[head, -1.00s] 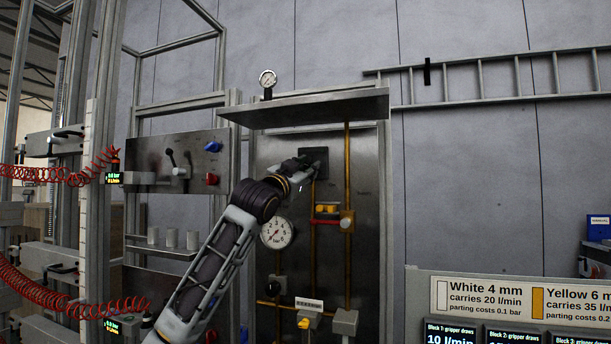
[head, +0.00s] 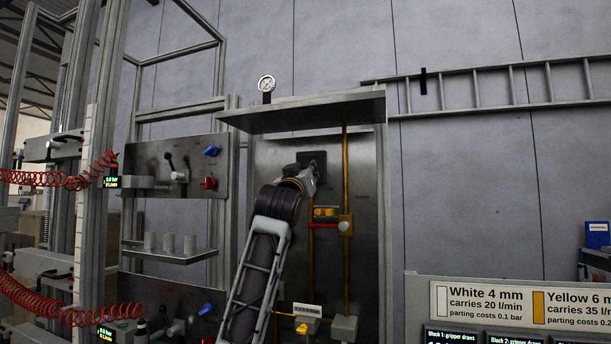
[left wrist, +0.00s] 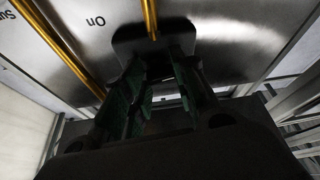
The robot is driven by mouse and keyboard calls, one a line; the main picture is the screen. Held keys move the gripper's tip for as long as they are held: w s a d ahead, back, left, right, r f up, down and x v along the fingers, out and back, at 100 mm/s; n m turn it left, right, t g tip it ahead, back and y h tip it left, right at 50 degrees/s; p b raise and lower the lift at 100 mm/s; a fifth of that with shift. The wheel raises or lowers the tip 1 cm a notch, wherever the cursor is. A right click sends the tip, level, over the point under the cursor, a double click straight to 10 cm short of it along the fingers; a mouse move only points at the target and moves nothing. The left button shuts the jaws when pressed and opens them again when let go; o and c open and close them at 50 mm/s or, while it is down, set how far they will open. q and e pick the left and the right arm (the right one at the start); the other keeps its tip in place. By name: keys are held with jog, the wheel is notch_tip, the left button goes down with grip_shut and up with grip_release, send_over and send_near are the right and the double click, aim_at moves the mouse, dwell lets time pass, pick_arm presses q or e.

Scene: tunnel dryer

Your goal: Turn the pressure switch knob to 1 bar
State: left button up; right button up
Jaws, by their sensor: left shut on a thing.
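The black pressure switch body (head: 313,156) is mounted high on the grey metal panel under the shelf. My left gripper (head: 311,178) is right at its lower front, with the arm rising from below. The knob's scale and pointer cannot be read. My right gripper is not in view.
A shelf (head: 300,110) juts out above the panel, with a small gauge (head: 266,84) on top. Brass pipes (head: 345,180) and a yellow-red valve (head: 325,213) are close to my gripper's right. A side panel (head: 160,165) with levers stands left. A sign (head: 515,303) stands lower right.

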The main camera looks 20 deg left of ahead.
pick_arm(q)
jog(key=n+y, duration=0.1)
jog(key=n, duration=0.1)
jog(key=n+y, duration=0.1)
jog(key=n, duration=0.2)
jog(key=shift+d+r+g+y+p, duration=0.1)
jog(key=shift+d+g+y+p, duration=0.1)
jog(key=shift+g+y+p, duration=0.15)
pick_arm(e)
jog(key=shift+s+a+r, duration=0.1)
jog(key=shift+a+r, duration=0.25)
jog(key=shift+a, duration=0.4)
pick_arm(q)
jog(key=shift+n, duration=0.5)
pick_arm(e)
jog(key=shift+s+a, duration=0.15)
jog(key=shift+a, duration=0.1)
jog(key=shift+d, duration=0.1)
pick_arm(q)
jog(key=o, duration=0.9)
jog(key=shift+o, duration=0.7)
jog(key=v, duration=1.2)
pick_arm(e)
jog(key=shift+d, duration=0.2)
